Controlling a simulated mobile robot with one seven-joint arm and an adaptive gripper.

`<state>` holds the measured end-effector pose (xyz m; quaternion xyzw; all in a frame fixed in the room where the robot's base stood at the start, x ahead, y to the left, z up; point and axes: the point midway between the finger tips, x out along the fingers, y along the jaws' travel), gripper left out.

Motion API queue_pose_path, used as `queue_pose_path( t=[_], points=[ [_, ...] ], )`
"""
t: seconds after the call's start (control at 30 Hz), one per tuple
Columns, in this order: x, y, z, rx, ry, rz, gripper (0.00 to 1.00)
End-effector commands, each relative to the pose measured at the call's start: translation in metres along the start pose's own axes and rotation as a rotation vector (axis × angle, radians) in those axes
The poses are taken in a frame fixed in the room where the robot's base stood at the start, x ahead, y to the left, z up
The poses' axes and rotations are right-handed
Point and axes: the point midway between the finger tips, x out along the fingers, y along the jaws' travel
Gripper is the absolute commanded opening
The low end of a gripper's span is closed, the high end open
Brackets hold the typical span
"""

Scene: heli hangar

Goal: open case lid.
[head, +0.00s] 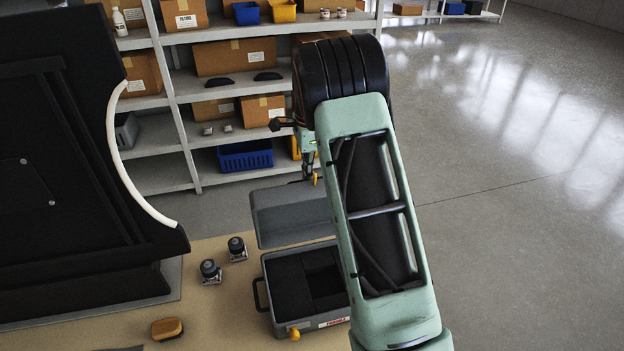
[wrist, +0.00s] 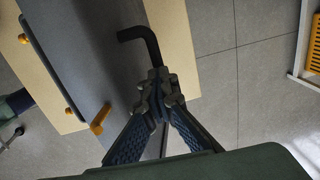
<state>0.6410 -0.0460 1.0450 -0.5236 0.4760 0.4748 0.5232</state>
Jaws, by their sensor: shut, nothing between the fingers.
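The grey case (head: 262,269) sits on the tan mat with its dark lined inside showing. Its lid (head: 290,215) stands raised at the far side, tilted back and clear of the base. An orange catch (head: 294,334) is at the case's front, and my arm hides the right side. My gripper (head: 308,176) is at the lid's upper edge, partly hidden. In the wrist view my gripper (wrist: 159,78) is shut and empty, beside the grey lid (wrist: 88,65) with its orange catches (wrist: 101,120). A black bent bar (wrist: 138,35) shows beyond the fingertips; I cannot tell whether they touch it.
Two small dark-topped items (head: 237,249) and an orange-brown block (head: 167,328) lie left of the case. A large black panel (head: 45,170) with a white curved edge rises at left. Shelves (head: 180,100) with boxes stand behind. Open floor (head: 520,200) lies to the right.

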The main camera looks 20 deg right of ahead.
Motion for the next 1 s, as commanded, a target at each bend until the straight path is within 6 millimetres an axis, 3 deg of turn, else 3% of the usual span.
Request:
queue_pose_path(
  t=[0.03,0.3,0.57,1.0],
  points=[
    [0.018,0.004,0.001,-0.001,-0.002,0.043,0.0],
    [0.035,-0.035,0.0,0.0,-0.002,0.045,0.0],
    [0.035,-0.033,0.0,0.001,-0.002,0.045,0.27],
    [0.031,-0.036,-0.001,0.002,-0.001,0.035,0.27]
  ],
)
